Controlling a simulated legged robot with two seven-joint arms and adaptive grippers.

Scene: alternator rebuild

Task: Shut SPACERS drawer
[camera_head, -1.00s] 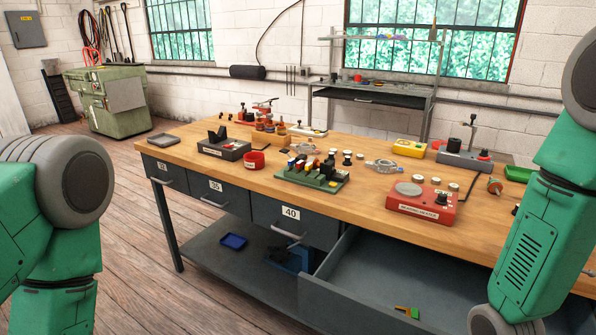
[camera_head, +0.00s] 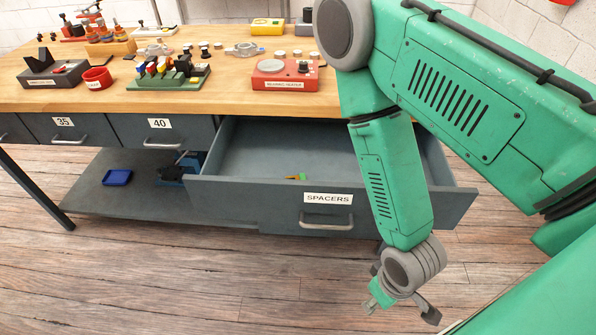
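The SPACERS drawer (camera_head: 235,197) is a grey drawer pulled well out from under the workbench. Its white label (camera_head: 328,198) and metal handle (camera_head: 326,221) are on the front. My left gripper is out of view.
The wooden workbench (camera_head: 225,101) carries a red bearing heater (camera_head: 284,76), a green rack (camera_head: 168,77), a grey block (camera_head: 55,75) and a red cup (camera_head: 97,78). Drawers 35 (camera_head: 68,130) and 40 (camera_head: 160,132) are shut. A blue tray (camera_head: 117,177) lies on the lower shelf.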

